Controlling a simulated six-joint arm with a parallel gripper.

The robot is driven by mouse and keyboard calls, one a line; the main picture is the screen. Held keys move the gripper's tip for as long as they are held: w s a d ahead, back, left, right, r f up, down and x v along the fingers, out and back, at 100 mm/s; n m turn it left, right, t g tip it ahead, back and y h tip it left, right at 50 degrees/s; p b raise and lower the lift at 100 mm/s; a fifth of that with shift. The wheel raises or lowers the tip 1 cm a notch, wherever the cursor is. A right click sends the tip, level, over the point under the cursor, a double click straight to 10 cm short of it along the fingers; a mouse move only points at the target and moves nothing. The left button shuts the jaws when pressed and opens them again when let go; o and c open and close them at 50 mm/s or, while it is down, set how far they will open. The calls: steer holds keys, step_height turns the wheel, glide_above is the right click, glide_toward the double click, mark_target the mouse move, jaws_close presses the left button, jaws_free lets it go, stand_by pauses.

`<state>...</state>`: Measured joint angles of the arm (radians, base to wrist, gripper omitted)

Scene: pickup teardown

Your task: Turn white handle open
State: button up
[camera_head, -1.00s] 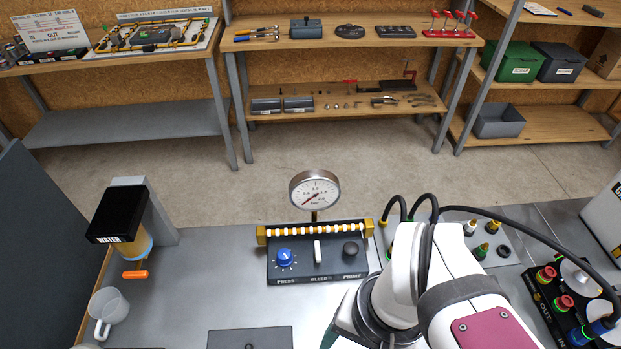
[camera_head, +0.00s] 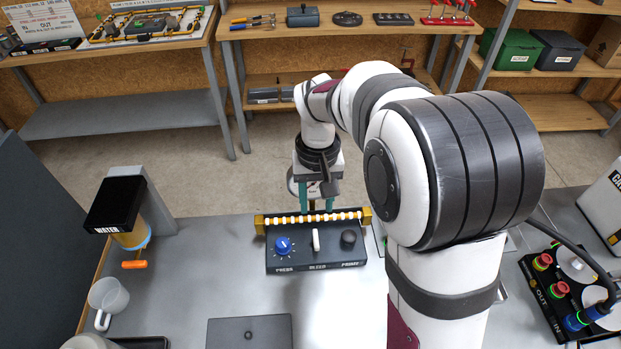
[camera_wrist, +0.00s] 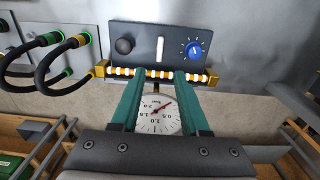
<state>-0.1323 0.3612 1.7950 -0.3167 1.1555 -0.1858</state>
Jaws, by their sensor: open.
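The white handle (camera_head: 316,240) is a small upright lever in the middle of the dark panel (camera_head: 290,262), above the label BLEED. It also shows in the wrist view (camera_wrist: 160,48), just past my fingertips and between their lines. My gripper (camera_head: 316,208) points down behind the panel's yellow-ended bar. Its two green fingers are spread apart with nothing between them that I can see gripped, and they also show in the wrist view (camera_wrist: 157,76). The handle is apart from the fingers.
The blue PRESS knob (camera_head: 283,245) and black PRIME knob (camera_head: 348,238) flank the handle closely. The pressure gauge (camera_wrist: 158,114) stands behind the panel near my fingers, mostly hidden in the head view. Hoses (camera_wrist: 55,60) run beside the panel.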

mark_target(316, 238)
step_height(316, 238, down, 12)
steer(key=shift+r, duration=0.1)
steer(key=shift+c, duration=0.3)
jaws_close()
